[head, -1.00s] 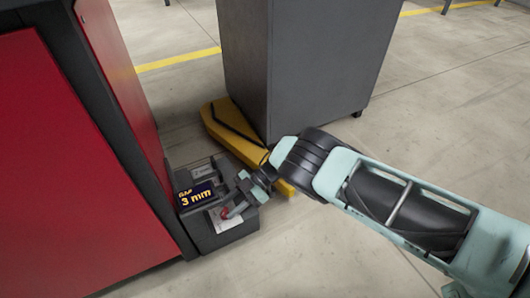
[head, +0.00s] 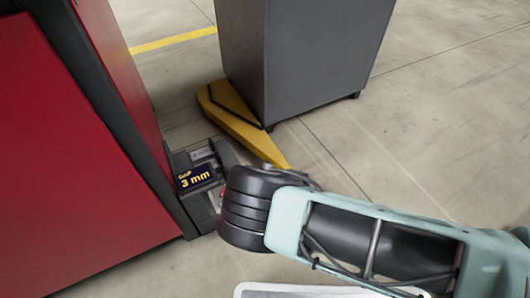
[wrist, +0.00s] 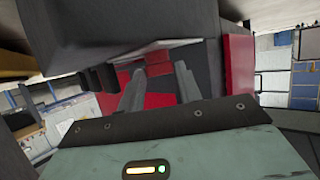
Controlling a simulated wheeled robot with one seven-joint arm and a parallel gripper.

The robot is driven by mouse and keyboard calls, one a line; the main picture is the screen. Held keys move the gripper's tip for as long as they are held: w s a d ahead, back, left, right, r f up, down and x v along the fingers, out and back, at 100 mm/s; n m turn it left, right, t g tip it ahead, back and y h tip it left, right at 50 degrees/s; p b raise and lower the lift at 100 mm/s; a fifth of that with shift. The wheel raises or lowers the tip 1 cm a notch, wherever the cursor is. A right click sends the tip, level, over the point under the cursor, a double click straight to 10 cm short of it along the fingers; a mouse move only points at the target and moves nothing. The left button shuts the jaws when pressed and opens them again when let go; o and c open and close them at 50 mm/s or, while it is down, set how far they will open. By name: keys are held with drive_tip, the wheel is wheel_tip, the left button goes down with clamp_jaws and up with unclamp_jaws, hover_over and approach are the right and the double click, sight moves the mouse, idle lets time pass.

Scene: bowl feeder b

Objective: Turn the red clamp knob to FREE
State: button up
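The dark grey box (head: 207,222) at the foot of the red machine carries a display (head: 196,177) reading "GAP 3 mm". Only a sliver of red shows beside my arm there, so the red clamp knob is almost wholly hidden in the head view. My gripper is hidden behind my arm in that view. In the wrist view my gripper (wrist: 159,74) has its two grey fingers apart, with no held thing visible between them. A small red block (wrist: 159,63), perhaps the knob, shows just beyond the fingertips. I cannot tell whether they touch it.
The red machine (head: 70,150) stands close on the left. A grey cabinet (head: 310,60) stands behind, with a yellow guide piece (head: 235,120) at its foot, close to my arm. The concrete floor (head: 440,130) on the right is clear.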

drive_tip(key=shift+s+f+m+t+b, duration=0.15)
drive_tip(key=shift+m+t+b, duration=0.35)
drive_tip(key=shift+b, duration=1.15)
drive_tip(key=shift+s+f+m+t+b, duration=0.1)
drive_tip(key=shift+m+t+b, duration=0.35)
drive_tip(key=shift+b, duration=1.2)
